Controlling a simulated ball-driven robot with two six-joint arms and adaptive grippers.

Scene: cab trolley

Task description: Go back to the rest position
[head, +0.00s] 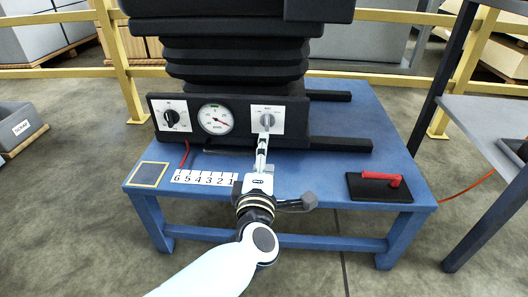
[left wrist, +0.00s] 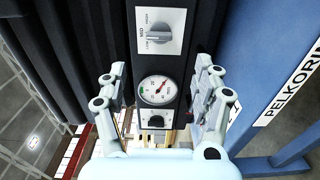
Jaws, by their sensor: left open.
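My left gripper (head: 263,142) is in front of the right end of the black control panel (head: 340,142), just below the right-hand knob (head: 267,120). In the left wrist view its two fingers (left wrist: 160,70) are spread wide with nothing between them. That view shows the knob (left wrist: 160,35) on its white LOW/MID/HIGH plate beyond the fingertips; they look apart from it. The round gauge (head: 215,119) and the left-hand knob (head: 171,117) are on the same panel. My right gripper is not seen.
The blue table (head: 300,182) carries the black bellows unit (head: 237,60), a number strip (head: 205,177), a framed square (head: 149,174) and a black block with a red handle (head: 380,186). A grey side table (head: 480,115) stands at right. Yellow rails (head: 385,80) run behind.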

